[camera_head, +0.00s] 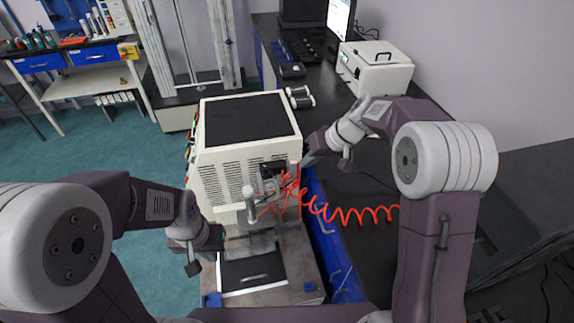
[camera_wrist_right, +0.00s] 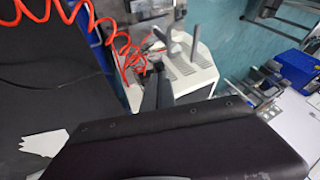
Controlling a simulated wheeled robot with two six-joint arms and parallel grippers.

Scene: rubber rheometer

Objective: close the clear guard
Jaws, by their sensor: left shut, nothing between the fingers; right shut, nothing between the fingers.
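The rheometer (camera_head: 218,165) is a white cabinet with a dark top, standing in the middle of the head view. What looks like the clear guard (camera_head: 250,244) is a faint see-through panel low at its front, above the base plate; its edges and exact position are hard to make out. My left gripper (camera_head: 194,262) is shut and empty, just left of the guard and base plate. My right gripper (camera_head: 307,160) is shut and empty, beside the machine's right side. In the right wrist view its fingers (camera_wrist_right: 158,88) point toward the white machine (camera_wrist_right: 195,75).
A red coiled hose (camera_head: 345,214) runs from the machine front to the right across the dark bench (camera_head: 365,185). A white box instrument (camera_head: 376,68) stands behind on the bench. A dark plate with a handle (camera_head: 252,270) lies at the front. Open floor lies left.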

